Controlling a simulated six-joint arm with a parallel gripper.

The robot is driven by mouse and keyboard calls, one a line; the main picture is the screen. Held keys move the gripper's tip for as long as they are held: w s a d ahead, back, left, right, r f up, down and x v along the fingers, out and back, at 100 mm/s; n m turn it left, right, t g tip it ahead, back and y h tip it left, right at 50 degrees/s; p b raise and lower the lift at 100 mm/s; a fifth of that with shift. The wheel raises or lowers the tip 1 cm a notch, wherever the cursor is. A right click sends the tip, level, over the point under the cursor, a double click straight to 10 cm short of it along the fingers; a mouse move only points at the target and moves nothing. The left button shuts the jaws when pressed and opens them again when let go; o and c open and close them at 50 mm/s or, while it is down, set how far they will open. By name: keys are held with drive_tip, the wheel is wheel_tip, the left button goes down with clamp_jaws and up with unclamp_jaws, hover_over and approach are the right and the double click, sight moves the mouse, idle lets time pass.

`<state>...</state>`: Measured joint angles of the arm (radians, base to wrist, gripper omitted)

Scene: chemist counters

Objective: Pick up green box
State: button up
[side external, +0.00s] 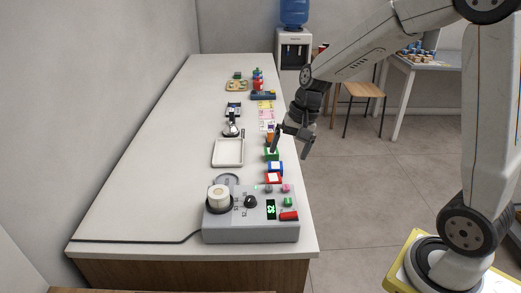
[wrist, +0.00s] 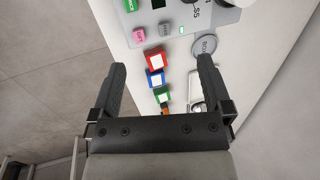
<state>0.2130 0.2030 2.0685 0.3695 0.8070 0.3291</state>
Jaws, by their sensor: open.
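The green box (side external: 272,154) with a white top stands near the right edge of the white counter, in a row between the blue box (side external: 276,167) and the orange box (side external: 270,137). The green box also shows in the wrist view (wrist: 163,97), low in the gap between the fingers. My gripper (side external: 291,144) is open and empty, above the counter's right edge close to the green box. In the wrist view my gripper (wrist: 161,68) has its fingers spread on both sides of the row. The orange box is partly hidden in both views.
The red box (side external: 274,178) is nearest in the row, beside a grey device (side external: 250,229) with a dial and buttons. A white tray (side external: 228,153) lies left of the row. Small items stand farther back. The counter's left side is clear.

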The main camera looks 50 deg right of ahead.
drive_tip(key=w+d+f+m+t+y, duration=0.1)
drive_tip(key=w+d+m+t+y, duration=0.3)
drive_tip(key=w+d+m, duration=0.6)
drive_tip(key=w+d+m+t+y, duration=0.3)
drive_tip(key=w+d+m, duration=0.4)
drive_tip(key=d, duration=0.6)
approach(268, 154)
drive_tip(key=w+f, duration=0.2)
drive_tip(key=shift+w+d+y, duration=0.25)
drive_tip(key=shift+w+y, duration=0.05)
drive_tip(key=shift+f, duration=0.25)
drive_tip(key=shift+a, duration=0.1)
drive_tip(key=shift+x, duration=3.85)
